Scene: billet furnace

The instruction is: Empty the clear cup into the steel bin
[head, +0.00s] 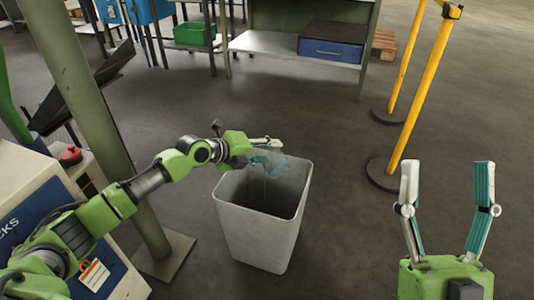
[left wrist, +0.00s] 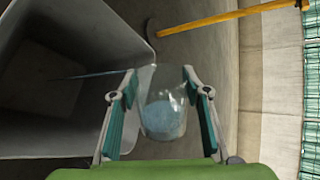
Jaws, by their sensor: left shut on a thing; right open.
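The steel bin (head: 262,240) stands upright on the floor, open at the top, in the middle of the head view. It fills the left of the left wrist view (left wrist: 40,80). My left gripper (head: 268,152) is over the bin's far side, shut on the clear cup (head: 276,163). The left wrist view shows the cup (left wrist: 163,108) between both fingers, tilted, with bluish liquid in it. A thin bluish stream runs from the cup's mouth into the bin. My right gripper (head: 447,175) is open and empty at the right. The bin's bottom is dark.
A green post (head: 85,90) stands left of the bin, beside a cabinet (head: 40,200) with a red button. Yellow barrier posts (head: 420,90) stand at the right. A shelf with a blue drawer (head: 332,50) is behind. The floor around the bin is clear.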

